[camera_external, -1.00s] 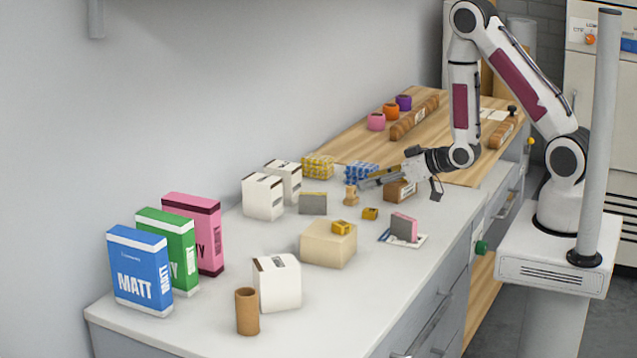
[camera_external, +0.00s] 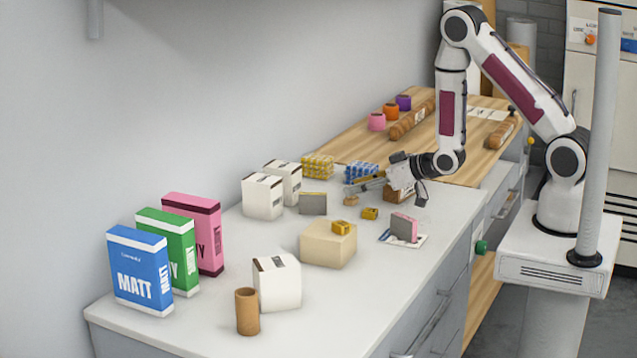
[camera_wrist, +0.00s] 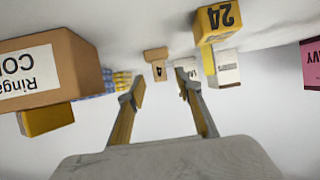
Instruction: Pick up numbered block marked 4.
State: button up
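A small light-wood block (camera_wrist: 157,57) with a dark 4 on its face shows ahead of my gripper, roughly between the finger lines in the wrist view. In the external view the wood block (camera_external: 351,200) stands on the white counter, just below and left of the fingers. My gripper (camera_wrist: 162,92) is open, with nothing between its fingers. In the external view my gripper (camera_external: 366,186) is low over the counter, its fingers pointing left and partly above the block. A yellow block (camera_wrist: 218,22) with larger dark digits, seemingly 24, is nearby.
A brown labelled box (camera_wrist: 40,72) is close on the left in the wrist view. A blue-patterned block (camera_external: 360,170) stands behind the fingers. A small yellow block (camera_external: 370,213) and a grey block (camera_external: 313,204) are nearby. White boxes (camera_external: 262,198) stand to the left.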

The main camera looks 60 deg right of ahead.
jog(key=shift+x, duration=1.35)
grip_shut()
